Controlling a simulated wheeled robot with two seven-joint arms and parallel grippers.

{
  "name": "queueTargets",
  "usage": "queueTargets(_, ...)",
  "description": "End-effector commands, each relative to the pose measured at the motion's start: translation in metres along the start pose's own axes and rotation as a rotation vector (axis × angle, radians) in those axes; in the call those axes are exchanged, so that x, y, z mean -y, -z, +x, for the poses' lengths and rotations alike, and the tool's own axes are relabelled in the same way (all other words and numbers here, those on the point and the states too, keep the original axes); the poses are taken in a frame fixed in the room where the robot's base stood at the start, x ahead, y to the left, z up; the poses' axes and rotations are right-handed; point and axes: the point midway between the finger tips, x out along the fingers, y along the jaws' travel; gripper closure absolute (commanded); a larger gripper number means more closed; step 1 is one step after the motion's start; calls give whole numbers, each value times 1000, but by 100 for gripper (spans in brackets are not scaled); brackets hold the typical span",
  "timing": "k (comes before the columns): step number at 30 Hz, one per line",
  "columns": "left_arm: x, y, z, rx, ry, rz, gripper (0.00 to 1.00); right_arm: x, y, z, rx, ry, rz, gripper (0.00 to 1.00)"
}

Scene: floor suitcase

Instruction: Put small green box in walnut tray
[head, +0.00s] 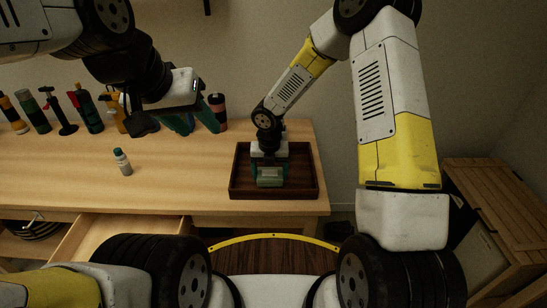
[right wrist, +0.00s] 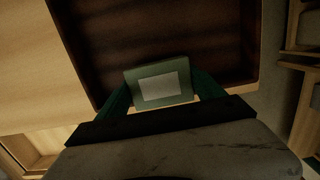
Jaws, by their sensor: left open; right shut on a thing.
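The small green box (head: 270,178), with a pale label, is between the fingers of my right gripper (head: 269,174), which is shut on it. The box also shows in the right wrist view (right wrist: 160,84) with both green fingers at its sides. The walnut tray (head: 240,190) is a dark, low-walled square on the table's right part. The box is over the tray's inside, near its front wall; I cannot tell whether it touches the tray floor. The tray also shows in the right wrist view (right wrist: 190,35). My left gripper (head: 195,122) is open and empty above the table's back.
An open drawer (head: 120,228) juts out in front. A wooden crate (head: 495,210) stands at right.

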Motion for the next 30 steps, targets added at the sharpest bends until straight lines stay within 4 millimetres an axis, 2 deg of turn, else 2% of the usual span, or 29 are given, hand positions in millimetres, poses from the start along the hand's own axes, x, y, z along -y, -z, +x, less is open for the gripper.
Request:
queueTargets(1, 0, 0, 0, 0, 0, 0, 53, 3, -12, 3, 1, -1, 4, 66)
queueTargets(4, 0, 0, 0, 0, 0, 0, 53, 7, -26, 6, 1, -1, 3, 66)
queueTargets(12, 0, 0, 0, 0, 0, 0, 53, 12, -45, 11, 0, 0, 2, 66)
queueTargets(18, 0, 0, 0, 0, 0, 0, 53, 11, -38, 42, -2, 1, -1, 66)
queueTargets(29, 0, 0, 0, 0, 0, 0, 53, 12, -38, 47, 0, 0, 1, 66)
queueTargets(30, 0, 0, 0, 0, 0, 0, 53, 12, -38, 47, 0, 0, 1, 18)
